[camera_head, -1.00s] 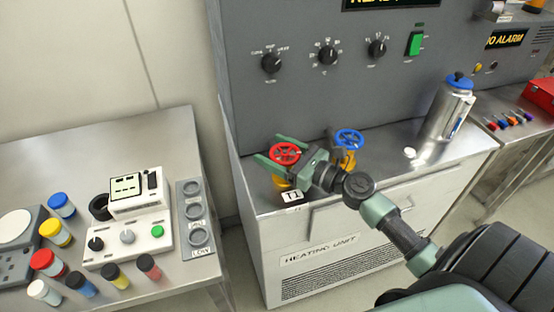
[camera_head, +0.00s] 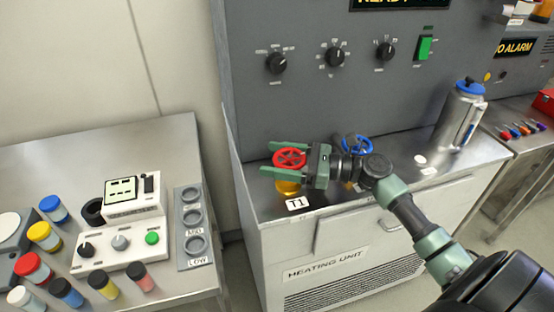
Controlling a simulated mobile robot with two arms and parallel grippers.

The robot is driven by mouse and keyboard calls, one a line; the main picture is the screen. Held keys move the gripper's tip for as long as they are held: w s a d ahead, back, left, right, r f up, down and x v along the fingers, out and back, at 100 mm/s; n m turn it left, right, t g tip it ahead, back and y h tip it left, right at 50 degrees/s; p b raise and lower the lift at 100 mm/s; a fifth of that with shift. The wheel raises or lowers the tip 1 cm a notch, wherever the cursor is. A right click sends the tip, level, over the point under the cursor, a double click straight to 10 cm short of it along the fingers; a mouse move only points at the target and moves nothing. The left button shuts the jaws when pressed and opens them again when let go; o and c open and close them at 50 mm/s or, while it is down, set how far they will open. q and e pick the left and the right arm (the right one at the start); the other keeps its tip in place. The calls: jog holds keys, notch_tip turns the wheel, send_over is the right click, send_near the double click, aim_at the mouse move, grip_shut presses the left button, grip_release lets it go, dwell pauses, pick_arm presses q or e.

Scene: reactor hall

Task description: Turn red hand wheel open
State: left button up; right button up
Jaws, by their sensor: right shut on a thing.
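The red hand wheel (camera_head: 290,158) sits on a yellow valve body (camera_head: 287,187) on the heating unit's steel top, just behind the T1 label (camera_head: 298,204). My right gripper (camera_head: 269,159) reaches in from the right, with one green finger along the far side of the wheel and one along the near side. It is shut on the wheel's rim. The near finger hides part of the valve. The blue hand wheel (camera_head: 357,145) stands to the right, partly hidden behind my right arm. My left gripper is not in view.
The heating unit's grey panel (camera_head: 320,100) with knobs and a green switch rises behind the wheels. A silver flask (camera_head: 459,117) with a blue cap stands at right. A side table (camera_head: 150,150) at left holds jars and a control box.

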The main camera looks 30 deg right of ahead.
aim_at(275, 154)
jog(key=o, duration=1.4)
jog(key=shift+w+a, duration=0.1)
jog(key=shift+c, duration=0.2)
notch_tip(275, 154, up, 20)
jog(key=shift+p, duration=0.3)
